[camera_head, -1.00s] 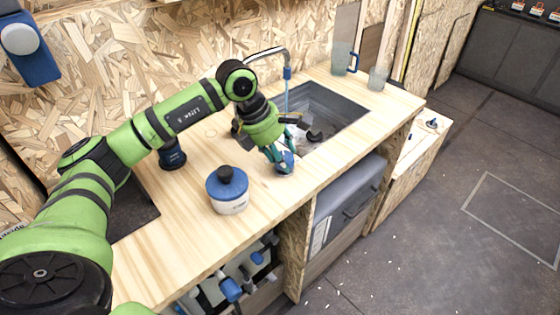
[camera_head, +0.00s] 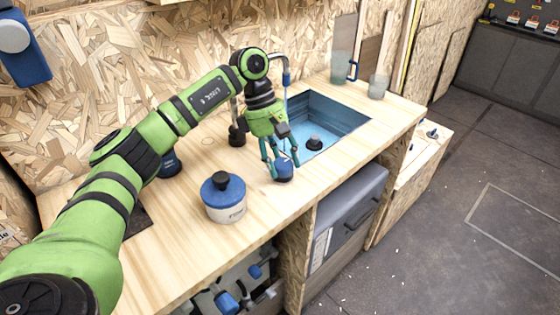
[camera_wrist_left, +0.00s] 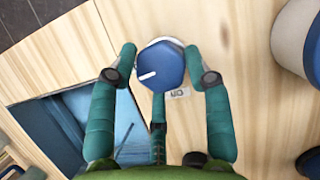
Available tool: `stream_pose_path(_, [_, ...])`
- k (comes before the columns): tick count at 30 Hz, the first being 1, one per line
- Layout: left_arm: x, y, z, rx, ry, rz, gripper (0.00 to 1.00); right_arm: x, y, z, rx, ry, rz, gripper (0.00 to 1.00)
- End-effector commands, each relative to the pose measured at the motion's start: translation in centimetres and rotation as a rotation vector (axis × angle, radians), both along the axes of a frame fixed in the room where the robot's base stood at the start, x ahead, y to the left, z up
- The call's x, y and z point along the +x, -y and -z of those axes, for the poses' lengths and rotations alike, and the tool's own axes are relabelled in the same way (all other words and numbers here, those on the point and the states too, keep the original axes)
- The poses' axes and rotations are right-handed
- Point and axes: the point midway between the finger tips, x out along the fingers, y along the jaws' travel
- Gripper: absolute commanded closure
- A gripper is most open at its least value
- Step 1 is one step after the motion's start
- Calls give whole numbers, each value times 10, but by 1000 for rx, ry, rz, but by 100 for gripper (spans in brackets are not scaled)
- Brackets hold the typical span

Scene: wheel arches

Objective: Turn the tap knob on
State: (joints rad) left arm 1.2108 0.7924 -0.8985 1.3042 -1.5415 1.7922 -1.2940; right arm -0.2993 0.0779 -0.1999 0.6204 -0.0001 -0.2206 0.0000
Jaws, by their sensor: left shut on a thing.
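The tap knob (camera_head: 284,172) is blue and sits on the counter in front of the sink. In the left wrist view its blue cap (camera_wrist_left: 162,66) bears a white line pointing to the lower left, beside a small label (camera_wrist_left: 178,94). My left gripper (camera_head: 279,164) comes down from above, its green fingers closed around the knob; in the left wrist view the fingers (camera_wrist_left: 162,70) stand on both sides of it. The curved tap spout (camera_head: 286,76) hangs over the sink (camera_head: 345,112), whose inside looks blue. A thin pale blue line runs below the spout. My right gripper is not visible.
A blue-lidded white pot (camera_head: 224,203) stands on the wooden counter (camera_head: 190,245) left of the knob. Two glass vessels (camera_head: 342,65) (camera_head: 378,86) stand behind the sink. A dark round fitting (camera_head: 315,143) shows in the sink. The counter's front edge is close to the knob.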

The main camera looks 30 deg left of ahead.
Motion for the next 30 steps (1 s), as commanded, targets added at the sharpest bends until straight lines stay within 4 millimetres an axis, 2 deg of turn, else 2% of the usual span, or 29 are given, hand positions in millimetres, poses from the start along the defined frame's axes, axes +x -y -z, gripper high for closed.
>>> stream_pose_path(9, [-1,4,0,-6,-2,136,83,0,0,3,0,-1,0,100])
stream_pose_path(26, [-1,3,1,-5,-6,165,83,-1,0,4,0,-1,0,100])
stream_pose_path(27, [-2,3,1,-4,-7,165,39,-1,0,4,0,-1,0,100])
stream_pose_path(28, [-2,3,1,-5,-7,165,31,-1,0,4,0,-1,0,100])
stream_pose_path(30, [-1,3,1,-4,-7,163,31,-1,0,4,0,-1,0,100])
